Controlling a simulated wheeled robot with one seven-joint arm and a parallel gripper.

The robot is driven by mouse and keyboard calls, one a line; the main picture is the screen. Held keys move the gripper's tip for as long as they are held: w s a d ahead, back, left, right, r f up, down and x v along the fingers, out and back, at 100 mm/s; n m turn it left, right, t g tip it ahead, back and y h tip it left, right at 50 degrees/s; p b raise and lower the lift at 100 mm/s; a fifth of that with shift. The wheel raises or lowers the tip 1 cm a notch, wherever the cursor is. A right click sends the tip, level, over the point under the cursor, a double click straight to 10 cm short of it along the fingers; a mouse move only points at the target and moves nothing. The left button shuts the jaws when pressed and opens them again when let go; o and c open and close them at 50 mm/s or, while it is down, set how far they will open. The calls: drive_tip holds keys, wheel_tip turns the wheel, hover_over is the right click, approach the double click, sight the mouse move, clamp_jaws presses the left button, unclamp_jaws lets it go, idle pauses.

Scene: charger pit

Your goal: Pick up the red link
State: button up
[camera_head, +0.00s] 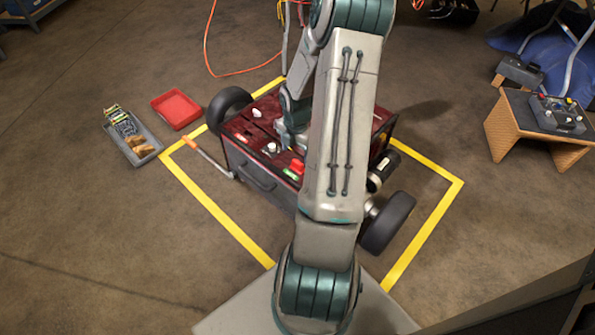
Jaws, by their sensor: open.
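A small red piece (297,165), which looks like the red link, sits on the dark red top of the wheeled charger box (250,150). It is close to the front edge, and a small green piece (291,174) lies right beside it. My gripper (284,143) is over the box top, a little behind and left of the red piece. It looks apart from that piece, and its jaws are open. My forearm stands in front and hides part of the gripper and the right part of the box top.
Pale knobs (270,148) stand on the box top, and a crank handle (208,157) sticks out left. Yellow tape (218,210) frames the box. A red tray (176,109) and a filled grey tray (150,149) lie left. A wooden stand (520,135) is at right.

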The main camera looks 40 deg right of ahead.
sight(297, 162)
drive_tip(key=f+b, duration=0.1)
drive_tip(key=f, duration=0.1)
drive_tip(key=f+b, duration=0.1)
drive_tip(key=f, duration=0.1)
drive_tip(key=f+b, duration=0.2)
drive_tip(key=f, duration=0.1)
drive_tip(key=shift+w+d+f, duration=0.1)
drive_tip(key=shift+w+d, duration=0.05)
drive_tip(key=shift+d, duration=0.15)
drive_tip(key=c, duration=1.1)
